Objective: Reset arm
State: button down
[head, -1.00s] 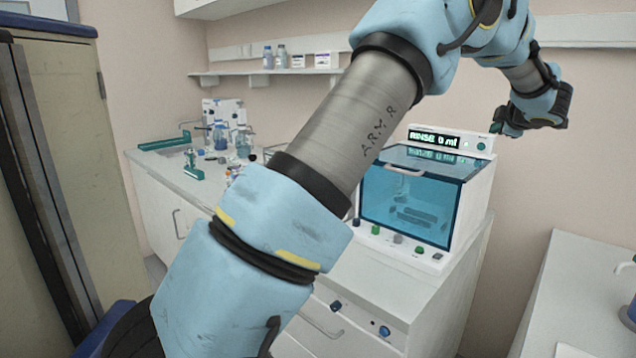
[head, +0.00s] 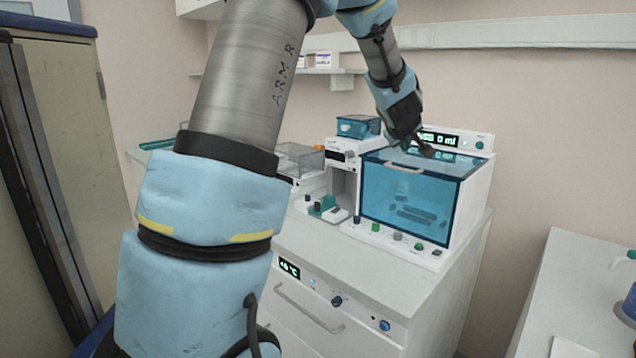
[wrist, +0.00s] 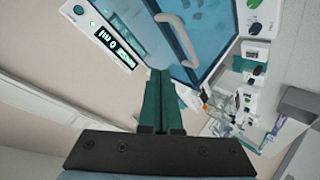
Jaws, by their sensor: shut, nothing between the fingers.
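Left of the machine stands a smaller white device (head: 350,150) with a blue-lidded box on top. A clear-lidded box (head: 300,158) is beside it. A drawer cabinet (head: 320,300) is below. A tall beige cabinet (head: 75,130) is at left, and another counter (head: 580,290) at right.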

jog(key=s+a+f+m+g+y, duration=0.2)
jog(key=s+a+f+g, duration=0.35)
jog(key=s+a, duration=0.75)
jog(key=s+a+f+m+g+y, duration=0.25)
jog(key=s+a+f, duration=0.65)
jog(key=s+a, duration=0.45)
notch_tip(320, 180, down, 11)
jog(key=s+a+g+b, duration=0.1)
jog(key=a+b, duration=0.1)
jog(key=b, duration=0.8)
jog(key=shift+s+a, duration=0.25)
jog(key=shift+m, duration=0.25)
dwell(1.9)
